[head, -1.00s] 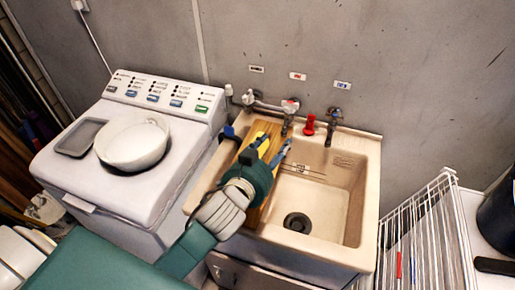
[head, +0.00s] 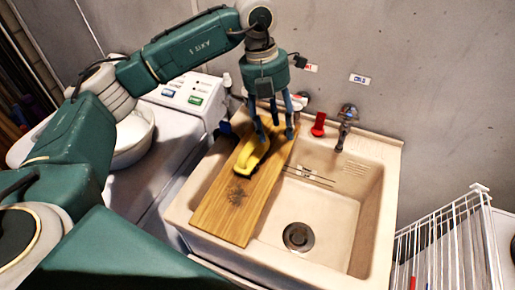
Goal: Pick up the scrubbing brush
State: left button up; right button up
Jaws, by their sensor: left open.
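A yellow object, which looks like the scrubbing brush (head: 251,157), lies on a wooden board (head: 215,212) set across the left part of the sink. My left gripper (head: 274,133) comes down from above, its blue fingers open and pointing down around the brush's far end. The fingers partly hide that end. I cannot tell whether they touch it. My right gripper is not in view.
The beige sink basin (head: 335,215) is open to the right, with thin dark sticks near its back left. A tap (head: 346,128) and a red item (head: 319,124) stand at the back rim. A white wire rack (head: 455,240) is at right, a washing machine (head: 180,125) at left.

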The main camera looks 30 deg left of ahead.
pick_arm(q)
jog(key=a, duration=0.2)
jog(key=a+r+y, duration=0.1)
jog(key=a, duration=0.1)
jog(key=a+n+y, duration=0.1)
jog(key=a, duration=0.1)
jog(key=shift+w+a+r, duration=0.15)
jog(key=shift+w+r, duration=0.05)
jog(key=p, duration=0.1)
send_over(251, 140)
jog(key=f, duration=0.4)
jog(key=shift+w+f, duration=0.15)
jog(key=shift+w, duration=0.05)
jog(key=shift+f, duration=0.3)
jog(key=f+p, duration=0.2)
jog(key=f, duration=0.1)
jog(key=f+p, duration=0.1)
jog(key=f, duration=0.1)
jog(key=shift+s, duration=0.35)
jog(key=shift+a+f, duration=0.1)
jog(key=shift+f, duration=0.15)
jog(key=shift+w, duration=0.1)
grip_shut()
jog(key=shift+r, duration=0.15)
